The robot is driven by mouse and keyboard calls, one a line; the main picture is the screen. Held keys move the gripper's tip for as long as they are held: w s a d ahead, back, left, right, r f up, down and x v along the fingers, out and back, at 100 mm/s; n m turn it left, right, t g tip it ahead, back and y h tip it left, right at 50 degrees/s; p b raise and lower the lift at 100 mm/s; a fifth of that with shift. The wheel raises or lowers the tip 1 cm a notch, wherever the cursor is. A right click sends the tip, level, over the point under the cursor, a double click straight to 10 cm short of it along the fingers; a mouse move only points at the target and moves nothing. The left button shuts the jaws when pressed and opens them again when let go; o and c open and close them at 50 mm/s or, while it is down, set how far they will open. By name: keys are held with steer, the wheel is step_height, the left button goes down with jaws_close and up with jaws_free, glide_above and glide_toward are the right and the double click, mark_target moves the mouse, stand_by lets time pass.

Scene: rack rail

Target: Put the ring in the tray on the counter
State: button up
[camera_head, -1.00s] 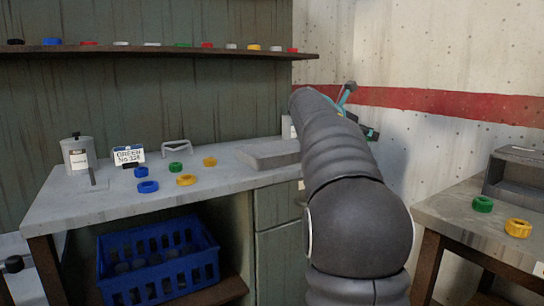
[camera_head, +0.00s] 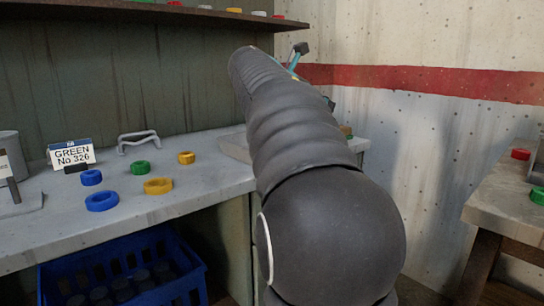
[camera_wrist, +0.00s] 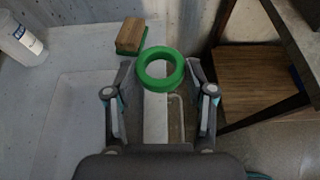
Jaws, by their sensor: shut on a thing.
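My gripper (camera_wrist: 160,72) is shut on a green ring (camera_wrist: 161,87), held between its fingertips in the wrist view. The ring is over the counter's edge region. A shallow grey tray (camera_head: 233,143) lies on the counter (camera_head: 215,176), partly hidden behind my arm in the head view. In the wrist view, a pale, shallow rectangular surface (camera_wrist: 85,110), likely the tray, lies left of the gripper. My gripper is mostly hidden behind my arm in the head view. A card (camera_head: 72,155) on the counter reads GREEN No 326.
Another green ring (camera_head: 140,167), blue rings (camera_head: 102,201) and yellow rings (camera_head: 158,186) lie on the counter by a grey handle (camera_head: 139,140). A wood-and-green brush (camera_wrist: 130,36) and white bottle (camera_wrist: 21,40) are beyond the gripper. A side table (camera_head: 500,205) stands right.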

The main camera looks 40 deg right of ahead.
steer(key=w+f, duration=0.2)
steer(key=w, duration=0.1)
steer(key=w+f, duration=0.2)
steer(key=w, duration=0.2)
steer(key=w+f, duration=0.3)
steer(key=w, duration=0.1)
steer(key=shift+a+b, duration=0.4)
steer(key=shift+w+f+b, duration=0.1)
steer(key=shift+f+b, duration=0.65)
steer(key=shift+f, duration=1.2)
steer(key=shift+f, duration=0.1)
steer(key=o, duration=1.2)
steer(key=shift+f, duration=0.1)
steer(key=shift+c, duration=0.2)
steer(key=shift+a+r, duration=0.1)
steer(key=shift+r, duration=0.15)
steer(key=p+v, duration=0.1)
steer(key=v, duration=1)
steer(key=shift+a+r, duration=0.15)
steer(key=shift+a, duration=0.15)
